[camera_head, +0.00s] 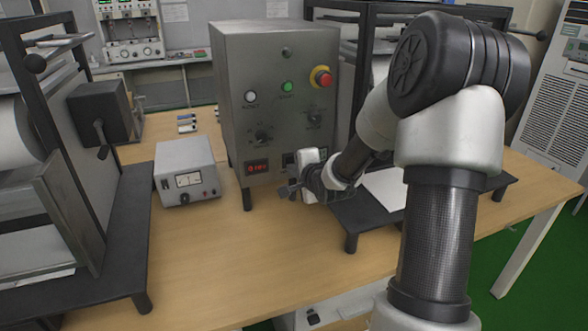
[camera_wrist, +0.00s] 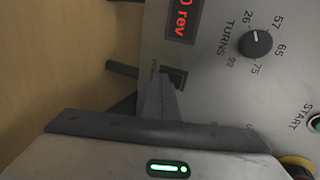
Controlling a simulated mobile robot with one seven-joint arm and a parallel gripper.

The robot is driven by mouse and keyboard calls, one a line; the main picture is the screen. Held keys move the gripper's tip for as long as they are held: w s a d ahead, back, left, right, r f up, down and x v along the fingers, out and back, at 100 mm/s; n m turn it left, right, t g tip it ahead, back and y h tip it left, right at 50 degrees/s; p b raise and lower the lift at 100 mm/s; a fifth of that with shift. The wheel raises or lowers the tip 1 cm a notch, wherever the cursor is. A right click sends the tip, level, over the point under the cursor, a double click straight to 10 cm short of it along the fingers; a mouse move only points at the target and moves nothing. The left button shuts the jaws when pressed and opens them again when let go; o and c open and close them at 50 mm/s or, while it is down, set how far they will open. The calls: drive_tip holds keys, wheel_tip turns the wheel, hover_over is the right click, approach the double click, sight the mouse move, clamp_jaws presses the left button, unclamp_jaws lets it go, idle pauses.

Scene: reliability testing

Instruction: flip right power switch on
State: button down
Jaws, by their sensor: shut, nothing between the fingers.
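The grey control box (camera_head: 262,110) stands on the wooden table in the head view. In the wrist view its panel (camera_wrist: 215,90) appears rotated, with a dark rectangular power switch (camera_wrist: 178,75) below the red display. My gripper (camera_head: 288,190) is at the lower front of the box, its fingers closed with nothing held. In the wrist view the closed fingertips (camera_wrist: 165,77) are right at the switch and overlap its edge. I cannot tell whether they touch it. The fingers hide part of the switch, and its on or off position is unclear.
The box also carries a red display (camera_head: 257,167), a turns knob (camera_wrist: 256,43), a green start button (camera_head: 288,87) and a red emergency button (camera_head: 321,77). A small meter unit (camera_head: 187,170) stands to the left. A black-framed machine (camera_head: 70,190) fills the far left. The front table is clear.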

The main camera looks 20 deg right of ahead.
drive_tip(key=shift+r, duration=0.15)
drive_tip(key=shift+w+r+p, duration=0.15)
drive_tip(key=shift+r+p, duration=0.65)
drive_tip(key=shift+p, duration=0.1)
